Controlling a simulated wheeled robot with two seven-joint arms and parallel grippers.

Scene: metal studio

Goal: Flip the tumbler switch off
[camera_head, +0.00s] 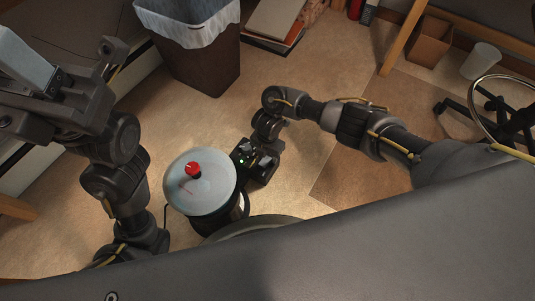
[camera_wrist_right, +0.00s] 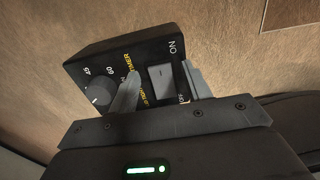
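A round timer knob (camera_wrist_right: 97,95) with numbers sits on the same box, left of the switch. My right gripper (camera_wrist_right: 161,70) is open, with one finger on each side of the switch. I cannot tell if either finger touches it. In the head view my right gripper (camera_head: 256,160) is low beside a round machine with a pale lid (camera_head: 207,195) and red knob (camera_head: 193,169); the switch cannot be made out there.
A brown bin (camera_head: 200,62) with a white liner stands behind the machine. A wheeled chair base (camera_head: 480,110), a white bucket (camera_head: 481,62) and a cardboard box (camera_head: 430,42) are at the right. Open floor lies between the bin and the machine.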

